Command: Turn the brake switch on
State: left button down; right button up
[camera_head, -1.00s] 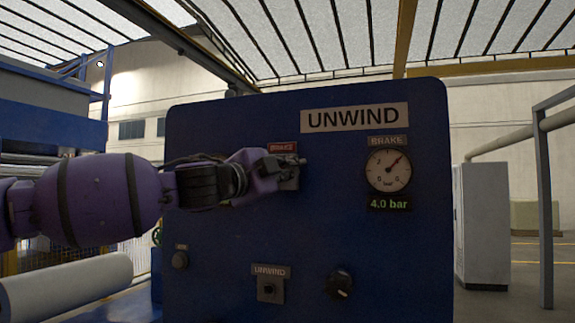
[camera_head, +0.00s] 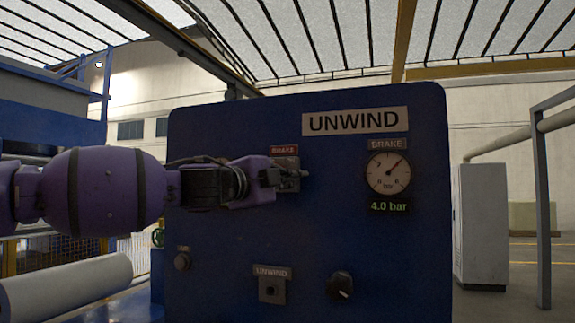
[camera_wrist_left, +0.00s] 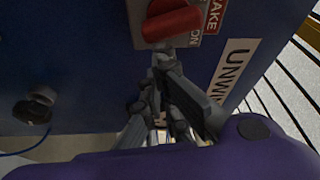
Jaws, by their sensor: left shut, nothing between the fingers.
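The brake switch is on the blue panel under a red BRAKE label (camera_head: 285,150). In the head view my left gripper (camera_head: 302,174) covers most of its grey plate (camera_head: 289,162). In the left wrist view the switch shows as a thick red handle (camera_wrist_left: 171,23) on a grey plate, with ON printed beside it. My left gripper (camera_wrist_left: 163,54) is shut and empty, its fingertips just below the red handle in that view. I cannot tell whether they touch it. My right gripper is not in view.
The blue panel (camera_head: 230,235) also carries a pressure gauge (camera_head: 388,173) with a 4.0 bar readout (camera_head: 389,206), an UNWIND switch (camera_head: 271,289), a black knob (camera_head: 340,285) and a small button (camera_head: 182,261). A white roll (camera_head: 65,286) lies at the lower left.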

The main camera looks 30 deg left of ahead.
pick_arm(q)
jog(key=shift+s+a+f+m+g+p, duration=0.15)
jog(key=shift+a+f+m+g+p, duration=0.15)
jog(key=shift+a+f+m+p, duration=0.55)
jog(key=shift+s+a+f+m+g+p, duration=0.15)
jog(key=shift+a+f+m+g+p, duration=0.15)
jog(key=shift+a+f+m+p, duration=0.55)
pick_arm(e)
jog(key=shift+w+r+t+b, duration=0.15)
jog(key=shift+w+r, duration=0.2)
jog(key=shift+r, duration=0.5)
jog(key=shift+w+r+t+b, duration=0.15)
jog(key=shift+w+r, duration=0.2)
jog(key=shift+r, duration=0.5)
pick_arm(q)
jog(key=shift+d+r, duration=0.1)
jog(key=shift+r, duration=0.05)
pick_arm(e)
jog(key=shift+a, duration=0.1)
